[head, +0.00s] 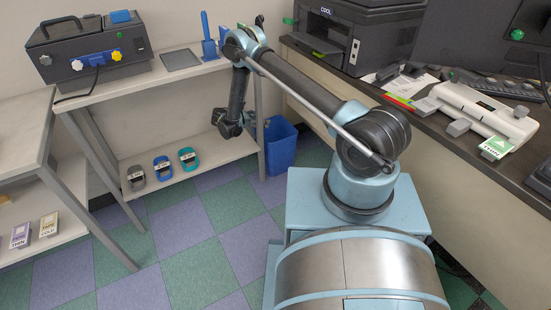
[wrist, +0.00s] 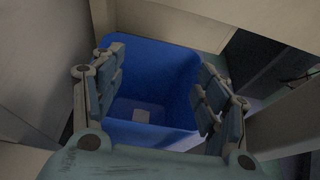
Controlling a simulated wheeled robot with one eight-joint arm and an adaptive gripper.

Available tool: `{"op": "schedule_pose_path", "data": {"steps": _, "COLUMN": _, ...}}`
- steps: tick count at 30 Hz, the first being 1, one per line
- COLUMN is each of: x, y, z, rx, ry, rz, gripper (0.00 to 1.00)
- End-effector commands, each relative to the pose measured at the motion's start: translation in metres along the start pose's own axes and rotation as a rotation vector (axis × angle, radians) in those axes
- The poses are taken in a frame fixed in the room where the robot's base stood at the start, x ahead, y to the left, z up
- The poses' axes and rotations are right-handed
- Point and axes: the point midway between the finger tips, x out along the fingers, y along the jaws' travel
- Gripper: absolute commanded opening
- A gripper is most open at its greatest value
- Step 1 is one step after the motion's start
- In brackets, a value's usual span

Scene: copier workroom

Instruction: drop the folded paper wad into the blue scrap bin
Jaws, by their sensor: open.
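The blue scrap bin (head: 281,150) stands on the floor at the right end of the low shelf, against the side of the desk. In the wrist view the bin (wrist: 160,62) opens below and between my fingers. My gripper (wrist: 162,85) is open, with its fingers spread apart and nothing held between them. In the head view my gripper (head: 229,126) hangs beside the bin, above the end of the low shelf. A small pale, squarish paper wad (wrist: 141,115) appears to lie at the bottom of the bin, partly in shadow.
Tape rolls in grey, blue and teal (head: 161,167) lie on the low shelf (head: 215,149). A black device (head: 90,48) stands on the upper shelf. A printer (head: 360,35) and a white machine (head: 476,110) stand on the desk at right. The checkered floor (head: 190,240) is clear.

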Motion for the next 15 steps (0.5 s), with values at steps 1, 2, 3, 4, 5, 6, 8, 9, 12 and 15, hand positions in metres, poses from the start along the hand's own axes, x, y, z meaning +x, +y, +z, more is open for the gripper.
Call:
{"op": "schedule_pose_path", "data": {"steps": 1, "x": -0.010, "y": 0.000, "z": 0.000, "rx": 0.000, "ry": 0.000, "rz": 0.001, "gripper": 0.67}}
{"op": "schedule_pose_path", "data": {"steps": 2, "x": -0.015, "y": 0.000, "z": 0.000, "rx": 0.000, "ry": 0.000, "rz": 0.002, "gripper": 0.67}}
{"op": "schedule_pose_path", "data": {"steps": 3, "x": -0.021, "y": 0.000, "z": 0.000, "rx": 0.000, "ry": 0.000, "rz": 0.002, "gripper": 0.67}}
{"op": "schedule_pose_path", "data": {"steps": 4, "x": -0.025, "y": 0.000, "z": 0.000, "rx": 0.000, "ry": 0.000, "rz": 0.001, "gripper": 0.67}}
{"op": "schedule_pose_path", "data": {"steps": 5, "x": -0.028, "y": 0.000, "z": 0.000, "rx": 0.000, "ry": 0.000, "rz": 0.001, "gripper": 0.67}}
{"op": "schedule_pose_path", "data": {"steps": 6, "x": -0.033, "y": 0.000, "z": 0.000, "rx": 0.000, "ry": 0.000, "rz": 0.000, "gripper": 0.67}}
{"op": "schedule_pose_path", "data": {"steps": 8, "x": -0.038, "y": 0.000, "z": 0.000, "rx": 0.000, "ry": 0.000, "rz": 0.000, "gripper": 0.67}}
{"op": "schedule_pose_path", "data": {"steps": 9, "x": -0.041, "y": 0.000, "z": 0.000, "rx": 0.000, "ry": 0.000, "rz": 0.000, "gripper": 0.67}}
{"op": "schedule_pose_path", "data": {"steps": 12, "x": -0.044, "y": 0.000, "z": 0.000, "rx": 0.000, "ry": 0.000, "rz": 0.000, "gripper": 0.67}}
{"op": "schedule_pose_path", "data": {"steps": 15, "x": -0.045, "y": 0.000, "z": 0.000, "rx": 0.000, "ry": 0.000, "rz": 0.000, "gripper": 0.67}}
